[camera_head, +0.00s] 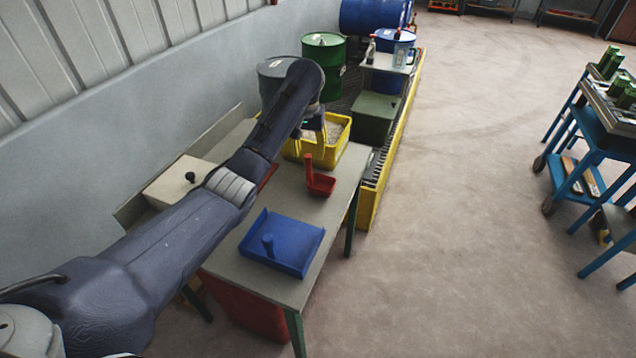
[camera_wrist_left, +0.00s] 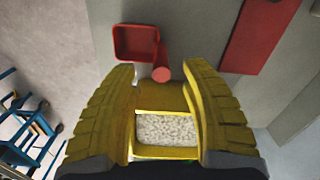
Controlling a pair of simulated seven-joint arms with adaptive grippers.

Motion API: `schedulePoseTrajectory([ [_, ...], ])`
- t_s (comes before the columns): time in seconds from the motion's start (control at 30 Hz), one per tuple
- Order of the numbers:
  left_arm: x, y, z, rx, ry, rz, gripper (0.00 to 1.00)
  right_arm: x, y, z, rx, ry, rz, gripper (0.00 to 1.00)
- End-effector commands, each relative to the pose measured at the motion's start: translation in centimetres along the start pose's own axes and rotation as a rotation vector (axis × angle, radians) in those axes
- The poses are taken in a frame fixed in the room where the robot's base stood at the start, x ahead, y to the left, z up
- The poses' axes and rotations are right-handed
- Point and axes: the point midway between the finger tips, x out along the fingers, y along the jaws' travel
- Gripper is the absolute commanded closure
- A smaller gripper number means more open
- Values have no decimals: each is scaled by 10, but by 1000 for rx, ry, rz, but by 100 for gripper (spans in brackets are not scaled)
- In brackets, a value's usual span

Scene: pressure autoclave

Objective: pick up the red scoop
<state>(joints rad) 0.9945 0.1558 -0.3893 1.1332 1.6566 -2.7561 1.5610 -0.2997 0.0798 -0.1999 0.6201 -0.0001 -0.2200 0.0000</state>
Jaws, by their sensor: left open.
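The red scoop (camera_head: 322,186) sits on the grey table near its right edge, with its handle standing upright. In the left wrist view the scoop (camera_wrist_left: 136,42) lies beyond the fingertips, its round handle end close to the gap between them. My left gripper (camera_head: 314,127) is open, above the yellow bin and up from the scoop in the head view. Its two yellow fingers (camera_wrist_left: 160,72) are spread with nothing held between them. The arm hides part of the gripper in the head view. My right gripper is not in view.
A yellow bin (camera_head: 343,137) of pale granules stands at the table's far end; it also shows below the fingers (camera_wrist_left: 168,153). A blue tray (camera_head: 300,257) with an upright post lies nearer on the table (camera_head: 338,210). A flat red piece (camera_wrist_left: 257,38) lies beside the scoop.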

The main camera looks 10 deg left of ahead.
Motion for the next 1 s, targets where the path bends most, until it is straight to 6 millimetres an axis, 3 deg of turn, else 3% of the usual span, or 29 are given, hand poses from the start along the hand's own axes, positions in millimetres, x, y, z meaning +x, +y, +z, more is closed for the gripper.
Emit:
schedulePoseTrajectory([
  [1.0,44,-1,0,-1,-2,0,55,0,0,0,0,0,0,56],
])
